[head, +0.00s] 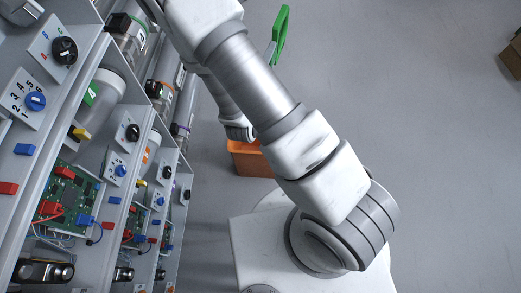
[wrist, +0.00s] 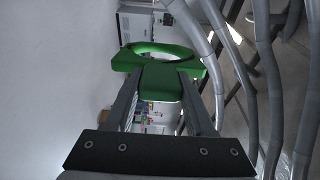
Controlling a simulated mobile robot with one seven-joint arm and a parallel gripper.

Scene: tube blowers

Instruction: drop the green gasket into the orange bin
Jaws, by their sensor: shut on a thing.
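The green gasket (wrist: 129,60) is a flat green piece with a round opening and a tab. In the wrist view my gripper (wrist: 161,84) is shut on its tab, with the ring part beyond the fingertips. In the head view the green gasket (head: 280,35) shows nearly edge-on at the top, right of my arm. My gripper is hidden behind the arm there. The orange bin (head: 249,163) stands low in the middle of the head view, partly covered by my arm. The gasket appears apart from the bin in the head view. The bin is not seen in the wrist view.
A grey rack of control panels fills the left of the head view, with knobs (head: 65,50) and a green circuit board (head: 68,194). A brown box (head: 512,55) is at the far right. Grey floor between is clear. Grey tubes (wrist: 275,80) run along the right of the wrist view.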

